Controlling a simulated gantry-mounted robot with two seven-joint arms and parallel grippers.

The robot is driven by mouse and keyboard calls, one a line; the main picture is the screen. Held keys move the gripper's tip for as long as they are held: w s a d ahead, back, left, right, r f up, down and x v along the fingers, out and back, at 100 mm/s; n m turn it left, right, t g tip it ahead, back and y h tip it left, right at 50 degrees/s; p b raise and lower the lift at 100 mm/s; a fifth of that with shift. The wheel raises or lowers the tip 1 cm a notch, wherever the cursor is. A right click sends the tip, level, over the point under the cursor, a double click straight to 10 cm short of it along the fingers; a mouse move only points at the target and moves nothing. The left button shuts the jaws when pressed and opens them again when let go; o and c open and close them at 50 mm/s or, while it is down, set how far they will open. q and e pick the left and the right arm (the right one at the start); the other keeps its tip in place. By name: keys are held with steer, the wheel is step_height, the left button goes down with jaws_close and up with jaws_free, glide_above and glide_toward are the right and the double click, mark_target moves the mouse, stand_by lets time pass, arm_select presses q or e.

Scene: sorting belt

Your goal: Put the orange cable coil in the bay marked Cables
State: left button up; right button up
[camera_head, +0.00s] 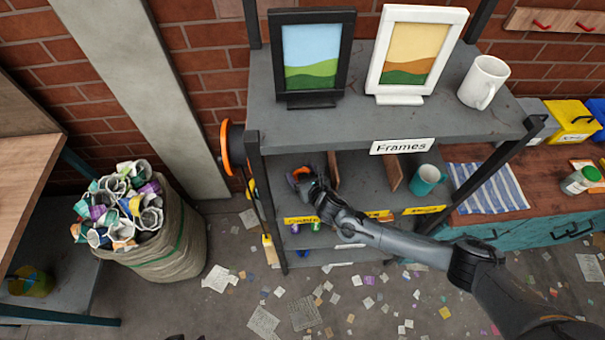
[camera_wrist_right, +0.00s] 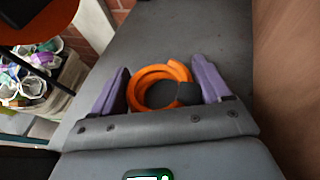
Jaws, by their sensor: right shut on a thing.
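The orange cable coil (camera_wrist_right: 145,78) lies between the purple fingers of my right gripper (camera_wrist_right: 160,68) in the right wrist view, with a dark band at its right side. My right gripper is shut on it. In the head view the right gripper (camera_head: 304,180) reaches into the left bay of the middle shelf (camera_head: 350,172), with a bit of the coil (camera_head: 297,172) showing at its tip. The grey shelf floor shows beyond the coil; I cannot tell whether it touches it. The yellow label (camera_head: 297,220) below this bay is partly hidden by my arm.
Wooden dividers (camera_head: 333,170) separate the bays; a teal mug (camera_head: 427,180) stands in the right bay. The top shelf holds a black frame (camera_head: 313,90), a white frame (camera_head: 373,78) and a white mug (camera_head: 484,82). A full sack (camera_head: 180,245) stands left of the rack.

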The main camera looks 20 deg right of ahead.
steer(key=o, duration=0.8)
steer(key=shift+o, duration=0.2)
steer(key=shift+r, duration=0.15)
